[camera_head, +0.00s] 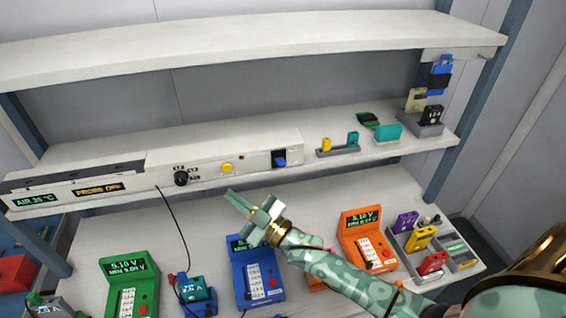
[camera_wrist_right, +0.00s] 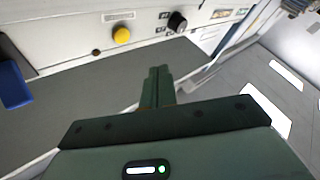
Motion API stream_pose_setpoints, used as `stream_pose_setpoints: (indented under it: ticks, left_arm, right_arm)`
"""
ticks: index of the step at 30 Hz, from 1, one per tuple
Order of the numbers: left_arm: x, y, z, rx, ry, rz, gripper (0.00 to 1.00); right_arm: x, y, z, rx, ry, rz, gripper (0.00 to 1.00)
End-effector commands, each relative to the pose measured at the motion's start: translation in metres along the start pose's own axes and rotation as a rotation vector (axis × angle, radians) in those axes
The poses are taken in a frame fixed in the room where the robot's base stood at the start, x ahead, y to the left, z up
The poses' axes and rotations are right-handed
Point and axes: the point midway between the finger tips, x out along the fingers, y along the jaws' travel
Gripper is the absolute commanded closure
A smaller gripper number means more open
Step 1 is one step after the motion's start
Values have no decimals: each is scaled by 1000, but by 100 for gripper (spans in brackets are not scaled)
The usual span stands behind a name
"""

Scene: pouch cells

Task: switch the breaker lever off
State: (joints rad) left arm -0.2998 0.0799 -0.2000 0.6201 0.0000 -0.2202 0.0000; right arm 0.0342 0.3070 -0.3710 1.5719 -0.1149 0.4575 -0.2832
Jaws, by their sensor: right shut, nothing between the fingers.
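In the right wrist view the blue lever (camera_wrist_right: 13,84) shows large at the left edge. My right gripper (camera_head: 230,194) is shut and empty. It hangs in front of the panel, lower than the lever and to its left in the head view, clearly apart from it. In the right wrist view its closed fingers (camera_wrist_right: 158,78) point toward the panel. My left gripper is not in view.
The panel also carries a yellow button (camera_head: 227,168) and a black knob (camera_head: 181,178). Below stand green (camera_head: 130,285), blue (camera_head: 255,275) and orange (camera_head: 368,240) testers. A tray of coloured cells (camera_head: 465,264) lies at the right. A thin black cable hangs left of my right gripper.

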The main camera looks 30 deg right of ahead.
Motion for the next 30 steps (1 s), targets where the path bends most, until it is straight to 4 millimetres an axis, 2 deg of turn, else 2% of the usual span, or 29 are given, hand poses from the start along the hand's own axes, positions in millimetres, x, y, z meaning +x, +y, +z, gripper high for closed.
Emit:
stream_pose_setpoints:
  ticks: [2,5,6,9,11,15,19,24,30]
  left_arm:
    - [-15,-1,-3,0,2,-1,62]
    - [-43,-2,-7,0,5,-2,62]
    - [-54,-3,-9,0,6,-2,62]
    - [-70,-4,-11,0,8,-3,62]
    - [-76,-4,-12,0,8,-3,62]
    - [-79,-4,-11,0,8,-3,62]
    - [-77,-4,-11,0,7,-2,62]
    - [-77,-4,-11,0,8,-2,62]
    - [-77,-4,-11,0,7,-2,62]
  right_arm:
    - [-7,-4,-9,28,-21,5,100]
    - [-12,-4,-47,17,-48,19,100]
    - [-14,-2,-60,18,-102,18,100]
    - [-21,14,-73,59,-262,67,100]
    - [-28,31,-75,92,-356,135,100]
    - [-48,78,-78,178,-497,358,100]
    - [-64,109,-78,253,-536,539,100]
    - [-75,118,-72,344,-548,642,100]
    - [-75,118,-72,374,-541,651,100]
